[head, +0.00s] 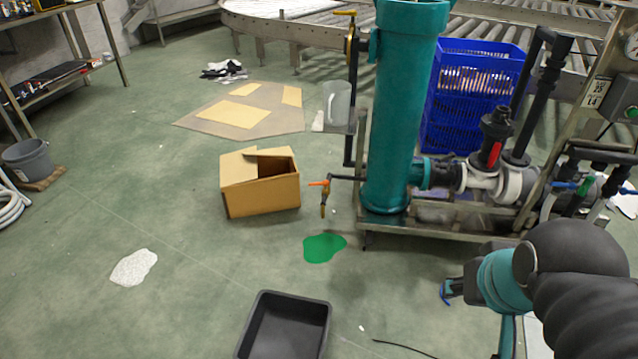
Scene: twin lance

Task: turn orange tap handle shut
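The orange tap handle (318,183) sits on a small brass tap (323,205) at the end of a thin dark pipe. The pipe runs left from the foot of a tall teal cylinder (402,110). The handle looks roughly level, pointing left across the tap. My gripper (446,292) is at the lower right, well right of and nearer than the tap, touching nothing that I can see. A blue part shows at its tip. It is small and partly hidden by my wrist, so its finger opening is unclear.
A green puddle (324,248) lies below the tap. An open cardboard box (260,190) stands just left of it. A black tub (285,325) is on the floor in front. The pump skid (450,228) lies behind my arm. Floor between tub and skid is mostly clear, with a thin cable.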

